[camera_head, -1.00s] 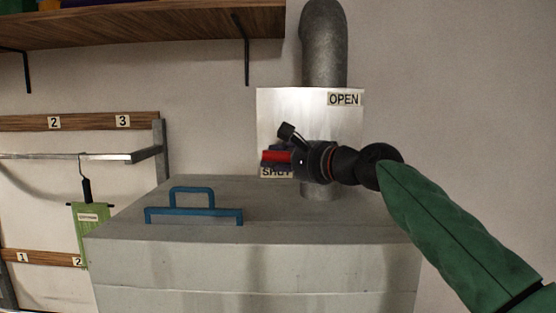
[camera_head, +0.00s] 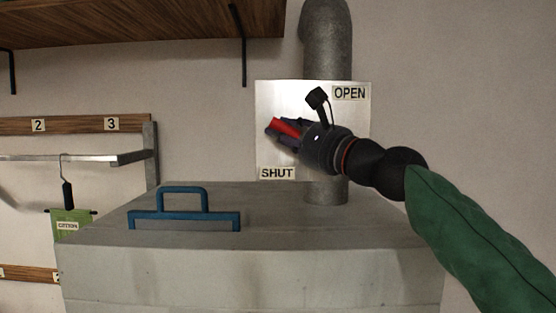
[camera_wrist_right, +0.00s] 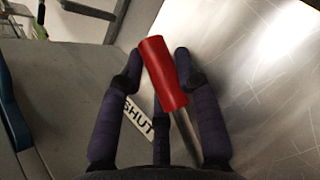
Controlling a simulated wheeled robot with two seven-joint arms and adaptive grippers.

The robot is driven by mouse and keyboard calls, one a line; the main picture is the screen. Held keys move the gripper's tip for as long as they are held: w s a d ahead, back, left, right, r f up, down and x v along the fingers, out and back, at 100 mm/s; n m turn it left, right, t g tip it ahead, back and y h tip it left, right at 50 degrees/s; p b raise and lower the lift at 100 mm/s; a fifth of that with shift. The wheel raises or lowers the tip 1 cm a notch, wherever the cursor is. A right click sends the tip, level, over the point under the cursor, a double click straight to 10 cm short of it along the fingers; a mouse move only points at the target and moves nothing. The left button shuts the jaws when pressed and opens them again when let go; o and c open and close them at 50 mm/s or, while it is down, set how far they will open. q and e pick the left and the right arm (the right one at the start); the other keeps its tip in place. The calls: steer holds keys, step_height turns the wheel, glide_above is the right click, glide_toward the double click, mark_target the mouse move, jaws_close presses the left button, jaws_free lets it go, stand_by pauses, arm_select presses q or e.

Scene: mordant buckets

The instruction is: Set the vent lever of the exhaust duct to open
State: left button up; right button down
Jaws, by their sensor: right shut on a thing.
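The red vent lever (camera_head: 287,127) is in front of a pale metal plate (camera_head: 268,98) on the exhaust duct (camera_head: 326,50). The plate bears an OPEN label (camera_head: 350,92) at upper right and a SHUT label (camera_head: 277,173) at lower left. The lever's red grip is tilted, its end up and left, above the SHUT label. My right gripper (camera_head: 281,130) is shut on the red grip. In the right wrist view the red grip (camera_wrist_right: 163,72) lies between the fingers, with its metal rod (camera_wrist_right: 186,132) running down to the right. My left gripper is out of view.
A grey box-like hood (camera_head: 250,265) with a blue handle (camera_head: 184,213) stands below the duct. A wooden shelf (camera_head: 150,20) hangs at upper left. A rail with a green tag (camera_head: 70,226) is at the left. The wall right of the duct is clear.

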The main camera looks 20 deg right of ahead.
steer(key=d+r+m+t+b, duration=0.1)
steer(key=m+b, duration=0.1)
steer(key=d+r+m+t+h+b, duration=0.1)
steer(key=m+t+b, duration=0.1)
steer(key=m, duration=0.1)
steer(key=d+r+m+t+h+b, duration=0.1)
steer(key=m+t+b, duration=0.1)
steer(key=shift+s+d+r+m, duration=0.25)
steer(key=shift+s+r+m, duration=0.05)
steer(key=shift+s+r, duration=0.05)
steer(key=shift+s+d+r+m+t+h+b, duration=0.15)
steer(key=shift+d+r+m+t+h+b, duration=0.15)
steer(key=shift+d+m+t+h+b, duration=0.5)
steer(key=shift+s+d+r+m+t+h+b, duration=0.1)
steer(key=shift+d+r+m+t+h+b, duration=0.2)
steer(key=shift+m+h, duration=0.9)
steer(key=shift+s+d+r+m+t+h+b, duration=0.25)
steer(key=shift+d+m+t+h+b, duration=0.35)
steer(key=shift+m, duration=0.7)
steer(key=shift+r+m+h, duration=0.15)
steer(key=shift+m+h, duration=0.15)
steer(key=shift+s+d+r, duration=0.1)
steer(key=c, duration=0.8)
jaws_free()
steer(key=shift+c, duration=0.2)
